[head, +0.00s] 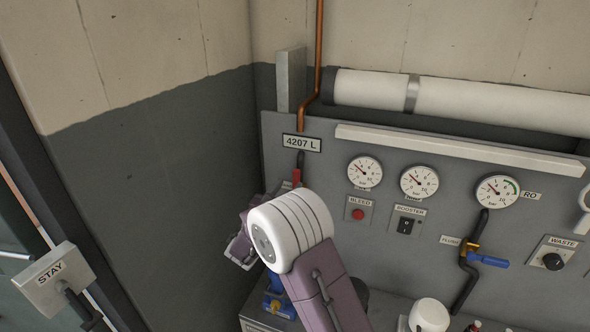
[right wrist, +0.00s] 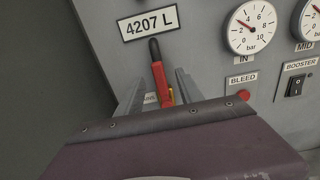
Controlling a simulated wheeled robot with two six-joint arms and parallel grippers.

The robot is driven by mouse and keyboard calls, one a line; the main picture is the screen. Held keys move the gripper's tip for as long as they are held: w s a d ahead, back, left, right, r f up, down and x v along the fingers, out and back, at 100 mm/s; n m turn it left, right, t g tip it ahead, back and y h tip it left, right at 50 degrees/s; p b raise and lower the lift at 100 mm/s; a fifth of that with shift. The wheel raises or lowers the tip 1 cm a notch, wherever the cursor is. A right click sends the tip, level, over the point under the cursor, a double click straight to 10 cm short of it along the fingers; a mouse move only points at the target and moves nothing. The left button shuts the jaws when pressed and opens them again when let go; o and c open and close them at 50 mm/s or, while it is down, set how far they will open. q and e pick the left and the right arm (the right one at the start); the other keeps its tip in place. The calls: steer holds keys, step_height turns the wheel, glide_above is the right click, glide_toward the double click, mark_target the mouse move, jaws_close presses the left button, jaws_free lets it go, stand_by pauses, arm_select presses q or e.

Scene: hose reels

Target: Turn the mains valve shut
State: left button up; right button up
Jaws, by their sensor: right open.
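The red valve handle (head: 296,177) sits below the 4207 L plate at the left of the grey panel. In the right wrist view the red handle (right wrist: 160,80) hangs from a black pipe, and a small label beside it is partly hidden. My right gripper (head: 243,247) is in front of the panel, largely covered by my white wrist joint. In the right wrist view its two fingers (right wrist: 160,88) are open, one on each side of the handle's line. I cannot tell whether they touch it. My left gripper is not in view.
The 4207 L plate (head: 301,143), gauges (head: 365,173), bleed button (head: 358,214), booster switch (head: 406,225) and blue flush lever (head: 489,260) are on the panel. Blue fittings (head: 279,304) stand low behind my arm. A STAY sign (head: 53,277) is at the left.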

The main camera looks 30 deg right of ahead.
mark_target(295, 175)
steer(key=p+x, duration=0.1)
steer(key=x, duration=0.1)
steer(key=p+x, duration=0.1)
steer(key=x, duration=0.2)
steer(key=p+x, duration=0.1)
steer(key=x, duration=0.2)
steer(key=shift+w+a+f, duration=0.2)
steer(key=shift+w, duration=0.15)
steer(key=shift+d, duration=0.4)
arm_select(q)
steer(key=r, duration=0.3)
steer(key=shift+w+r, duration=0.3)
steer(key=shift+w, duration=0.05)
arm_select(e)
steer(key=shift+w, duration=0.2)
steer(key=c, duration=0.7)
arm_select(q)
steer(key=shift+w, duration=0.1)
arm_select(e)
jaws_close()
